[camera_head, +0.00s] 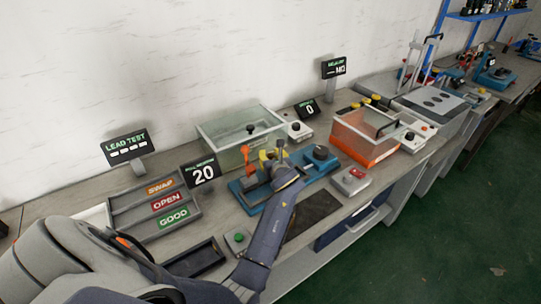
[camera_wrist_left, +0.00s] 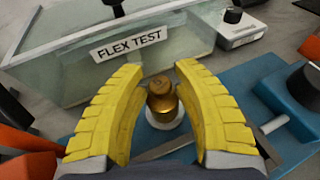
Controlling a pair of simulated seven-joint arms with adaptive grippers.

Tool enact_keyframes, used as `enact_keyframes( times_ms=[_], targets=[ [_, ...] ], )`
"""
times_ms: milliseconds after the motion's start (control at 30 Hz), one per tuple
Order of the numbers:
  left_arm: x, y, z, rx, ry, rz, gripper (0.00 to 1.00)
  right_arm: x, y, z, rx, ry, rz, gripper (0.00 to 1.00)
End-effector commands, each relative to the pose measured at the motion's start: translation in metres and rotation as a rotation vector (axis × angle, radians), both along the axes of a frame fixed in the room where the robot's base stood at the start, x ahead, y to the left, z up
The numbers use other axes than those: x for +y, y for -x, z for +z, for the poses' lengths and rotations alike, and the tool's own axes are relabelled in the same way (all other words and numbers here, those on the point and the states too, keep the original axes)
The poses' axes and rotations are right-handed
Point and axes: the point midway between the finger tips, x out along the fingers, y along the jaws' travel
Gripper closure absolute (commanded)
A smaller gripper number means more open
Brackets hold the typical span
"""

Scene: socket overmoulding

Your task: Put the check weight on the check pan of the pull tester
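The check weight (camera_wrist_left: 161,98), a small brass cylinder with a knob, stands upright on a pale round pan (camera_wrist_left: 167,121) in the left wrist view. The pan is on the blue base of the pull tester (camera_wrist_left: 205,140), which also shows in the head view (camera_head: 252,197). My left gripper (camera_wrist_left: 160,78) has its two yellow fingers open on either side of the weight, with small gaps showing between them and it. In the head view the left gripper (camera_head: 273,155) is over the blue base and hides the weight. My right gripper is not in view.
A clear tank (camera_wrist_left: 100,60) labelled FLEX TEST stands just behind. A display (camera_head: 203,174) reads 20. A sorting tray (camera_head: 152,207) and an empty dark tray (camera_head: 196,260) lie left. An orange tank (camera_head: 362,140) and a grey box with a red button (camera_head: 351,180) are right.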

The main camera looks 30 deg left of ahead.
Motion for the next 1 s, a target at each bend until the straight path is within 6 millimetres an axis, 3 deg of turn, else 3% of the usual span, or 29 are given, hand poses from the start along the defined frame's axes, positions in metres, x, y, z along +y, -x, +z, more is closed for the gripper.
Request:
enact_keyframes(
  times_ms=[333,1000],
  targets=[
    [-0.001,0.000,0.003,-0.001,0.001,0.001,0.67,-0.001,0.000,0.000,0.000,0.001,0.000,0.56],
    [-0.050,0.048,0.024,-0.001,0.001,0.000,0.67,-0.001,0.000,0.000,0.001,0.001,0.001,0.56]
  ],
)
